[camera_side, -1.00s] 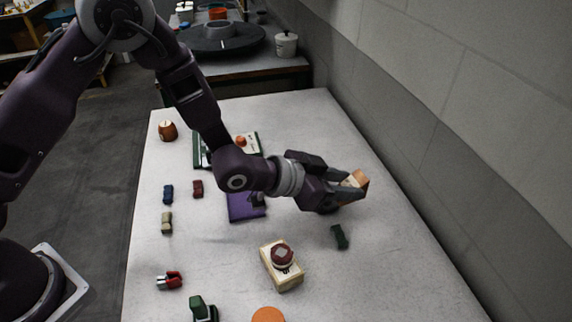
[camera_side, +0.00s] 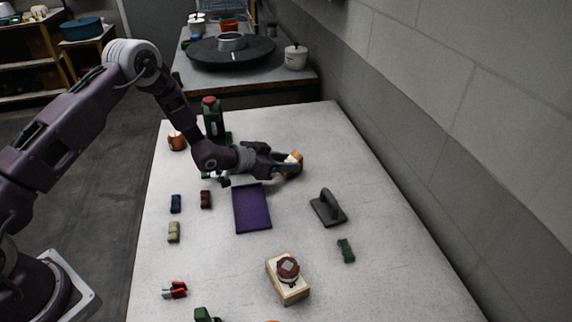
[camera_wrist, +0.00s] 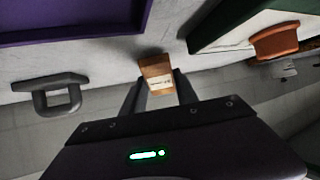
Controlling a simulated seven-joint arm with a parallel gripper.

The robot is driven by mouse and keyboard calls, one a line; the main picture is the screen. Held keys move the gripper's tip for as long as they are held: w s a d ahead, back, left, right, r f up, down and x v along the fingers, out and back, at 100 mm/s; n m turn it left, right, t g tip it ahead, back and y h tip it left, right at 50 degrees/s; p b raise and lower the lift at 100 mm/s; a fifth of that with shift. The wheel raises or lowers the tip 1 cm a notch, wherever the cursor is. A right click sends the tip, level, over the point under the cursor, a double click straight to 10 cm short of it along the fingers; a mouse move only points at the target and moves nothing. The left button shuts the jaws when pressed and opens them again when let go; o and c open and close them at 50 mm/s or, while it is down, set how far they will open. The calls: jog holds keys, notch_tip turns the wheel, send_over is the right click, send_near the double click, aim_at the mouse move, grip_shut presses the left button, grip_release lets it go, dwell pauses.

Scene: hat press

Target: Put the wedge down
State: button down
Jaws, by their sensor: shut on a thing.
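The wedge, a wood-brown block with a pale label, is between the jaws of my gripper (camera_side: 284,168) in the side view. It shows clearly in the wrist view (camera_wrist: 154,70), gripped between the two dark fingers (camera_wrist: 157,98). My gripper is shut on it, over the far part of the table, behind and right of the purple tray (camera_side: 252,212). I cannot tell whether the wedge touches the table. In the wrist view the tray (camera_wrist: 70,38) is at upper left.
A grey handled tool (camera_side: 328,208) lies right of the tray. A green press with a red top (camera_side: 213,118) stands behind my arm. The right side of the table is mostly clear.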

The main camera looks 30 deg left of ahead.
jog(key=shift+f, duration=0.35)
jog(key=c, duration=0.9)
grip_release()
jog(key=shift+f, duration=0.15)
jog(key=shift+c, duration=0.2)
